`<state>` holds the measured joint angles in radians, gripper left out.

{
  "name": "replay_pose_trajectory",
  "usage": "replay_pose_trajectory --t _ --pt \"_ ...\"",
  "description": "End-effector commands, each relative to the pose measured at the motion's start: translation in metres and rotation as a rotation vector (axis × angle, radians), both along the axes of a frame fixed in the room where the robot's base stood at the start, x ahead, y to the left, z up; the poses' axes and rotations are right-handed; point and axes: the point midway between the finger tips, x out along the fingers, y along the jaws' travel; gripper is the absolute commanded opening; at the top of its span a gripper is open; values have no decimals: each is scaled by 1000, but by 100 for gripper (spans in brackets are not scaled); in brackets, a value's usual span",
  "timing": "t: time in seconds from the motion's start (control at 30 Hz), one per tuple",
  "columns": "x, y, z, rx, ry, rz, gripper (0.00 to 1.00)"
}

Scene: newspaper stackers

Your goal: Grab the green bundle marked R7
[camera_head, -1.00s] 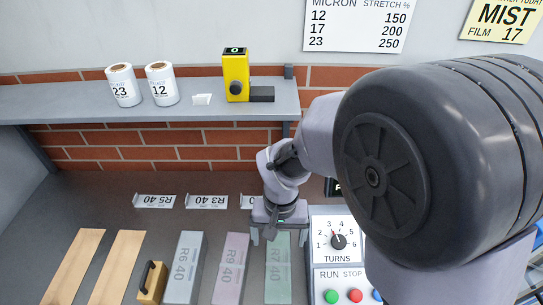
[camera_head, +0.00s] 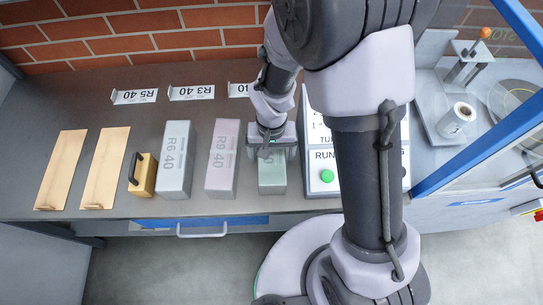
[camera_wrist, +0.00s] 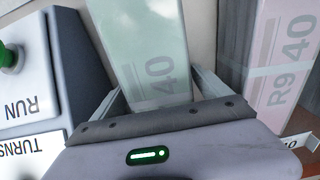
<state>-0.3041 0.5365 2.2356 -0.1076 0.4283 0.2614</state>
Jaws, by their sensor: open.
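The pale green bundle (camera_head: 272,180) lies on the bench, to the right of the R9 bundle. Its far part is hidden under my gripper (camera_head: 277,155) in the head view. My gripper (camera_wrist: 157,85) is open, with one finger on each side of the green bundle. I cannot tell whether the fingers touch it.
The lilac R9 bundle (camera_head: 222,165) and grey R6 bundle (camera_head: 175,165) stand to the left, then a yellow block with a handle (camera_head: 143,175) and two tan boards (camera_head: 105,168). A control box (camera_head: 322,180) with a green button stands close on the right.

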Motion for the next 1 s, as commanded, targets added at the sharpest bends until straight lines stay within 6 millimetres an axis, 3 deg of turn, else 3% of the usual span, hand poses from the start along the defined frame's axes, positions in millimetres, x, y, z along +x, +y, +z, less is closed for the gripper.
replay_pose_trajectory --t 0.03,0.2,0.63,0.9,1.0 --pt "0 0 -7 0 0 0 87" --pt "0 0 -4 0 -1 0 87" --pt "0 0 -4 0 -1 0 3" --pt "1 0 -3 1 -2 1 0" --pt "1 0 8 1 -4 1 0"
